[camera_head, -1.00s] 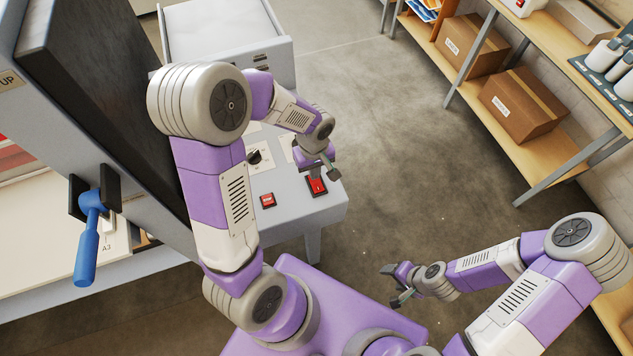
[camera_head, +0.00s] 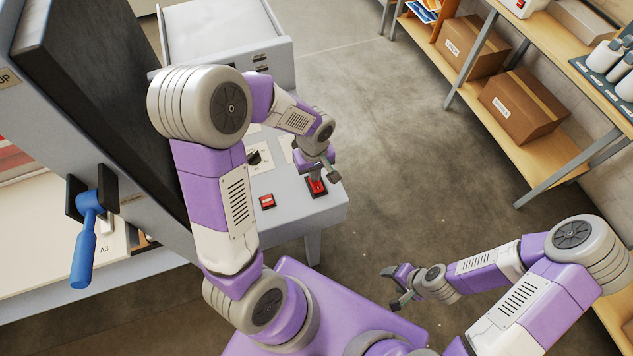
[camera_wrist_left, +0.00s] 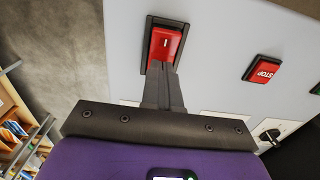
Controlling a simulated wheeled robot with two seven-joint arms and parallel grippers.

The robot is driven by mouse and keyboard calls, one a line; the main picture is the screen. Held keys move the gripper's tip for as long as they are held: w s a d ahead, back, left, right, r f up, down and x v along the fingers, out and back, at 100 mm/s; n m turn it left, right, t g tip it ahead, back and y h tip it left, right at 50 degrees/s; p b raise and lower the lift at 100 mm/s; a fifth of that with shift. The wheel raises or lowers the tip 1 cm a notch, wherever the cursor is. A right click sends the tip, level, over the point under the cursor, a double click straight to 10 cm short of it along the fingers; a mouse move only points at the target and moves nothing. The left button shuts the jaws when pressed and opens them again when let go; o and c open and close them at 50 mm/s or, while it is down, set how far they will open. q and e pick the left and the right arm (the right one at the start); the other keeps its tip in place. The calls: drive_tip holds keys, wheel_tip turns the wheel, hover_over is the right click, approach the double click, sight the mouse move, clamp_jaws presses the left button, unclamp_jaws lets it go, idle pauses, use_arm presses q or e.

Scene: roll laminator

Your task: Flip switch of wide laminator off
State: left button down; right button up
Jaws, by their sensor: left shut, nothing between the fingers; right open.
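The wide laminator (camera_head: 290,210) stands at left with a grey control panel. Its red rocker switch (camera_head: 317,187) sits in a black frame near the panel's right corner. In the left wrist view the red switch (camera_wrist_left: 165,45) shows a white line mark. My left gripper (camera_head: 325,176) is shut and empty, right at the switch. In the left wrist view the shut fingertips (camera_wrist_left: 162,68) overlap the lower end of the switch; they appear to touch it, but contact is hard to confirm. My right gripper (camera_head: 392,287) is open and empty, low over the floor.
A red STOP button (camera_head: 267,201) is beside the switch and also shows in the left wrist view (camera_wrist_left: 263,69). A black dial (camera_head: 254,157) lies further back. A blue-handled lever (camera_head: 86,240) is at left. Shelves with cardboard boxes (camera_head: 523,106) stand at right, beyond clear floor.

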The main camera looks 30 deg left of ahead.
use_arm(q)
wheel_tip(320, 180, up, 7)
drive_tip(key=p, duration=0.4)
drive_tip(key=shift+f, duration=0.2)
use_arm(e)
wheel_tip(320, 180, up, 5)
drive_tip(key=shift+f, duration=0.2)
